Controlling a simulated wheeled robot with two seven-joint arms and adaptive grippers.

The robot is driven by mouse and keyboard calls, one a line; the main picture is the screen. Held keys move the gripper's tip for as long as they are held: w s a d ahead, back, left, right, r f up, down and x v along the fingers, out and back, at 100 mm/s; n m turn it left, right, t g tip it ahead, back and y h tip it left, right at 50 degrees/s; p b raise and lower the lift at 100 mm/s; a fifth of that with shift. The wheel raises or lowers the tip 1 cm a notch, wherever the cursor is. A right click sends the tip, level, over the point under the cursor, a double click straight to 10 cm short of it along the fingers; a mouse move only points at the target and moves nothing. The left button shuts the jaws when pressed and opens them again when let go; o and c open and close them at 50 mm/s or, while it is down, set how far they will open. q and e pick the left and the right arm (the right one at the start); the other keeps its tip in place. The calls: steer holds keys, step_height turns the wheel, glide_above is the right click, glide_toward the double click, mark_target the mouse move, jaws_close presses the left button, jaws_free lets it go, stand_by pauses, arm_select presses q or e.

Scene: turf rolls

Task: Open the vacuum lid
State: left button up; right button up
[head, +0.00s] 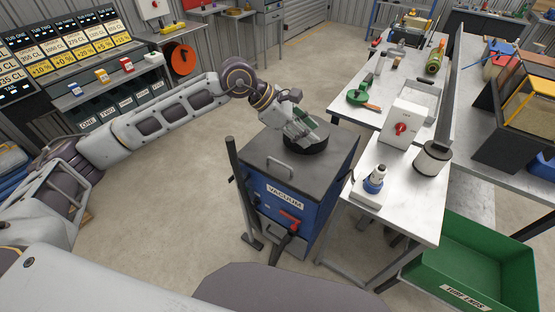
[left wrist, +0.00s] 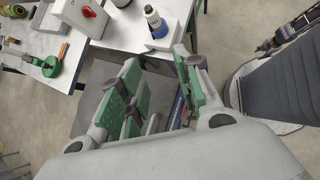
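The vacuum box (head: 283,205) is a blue cabinet labelled VACUUM with a flat dark grey lid (head: 262,150). The lid lies flat and looks closed. A metal bar handle (head: 280,166) is on the lid near its front left, and a black round part (head: 308,146) is towards its back right. A red lever (head: 289,220) is on the front. My left gripper (head: 301,138) is above the lid by the black part; whether it touches is unclear. In the left wrist view its green-padded fingers (left wrist: 160,90) are apart, with no object seen between them. My right gripper is not seen.
A white table (head: 400,195) stands right of the box, carrying a white unit with a red knob (head: 403,128) and a blue-and-white bottle (head: 374,181). A dark post (head: 242,185) stands at the box's left. A green bin (head: 470,262) is at lower right. Floor left is clear.

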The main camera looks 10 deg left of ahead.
arm_select(q)
steer(key=s+a+f+m+y, duration=0.3)
steer(key=a+f+m+y, duration=0.2)
steer(key=a, duration=0.7)
steer(key=y, duration=0.2)
steer(key=shift+g+y, duration=0.3)
steer(key=shift+y, duration=0.1)
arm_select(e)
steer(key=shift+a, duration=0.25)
arm_select(q)
steer(key=shift+s+f+m, duration=0.1)
steer(key=shift+m, duration=0.2)
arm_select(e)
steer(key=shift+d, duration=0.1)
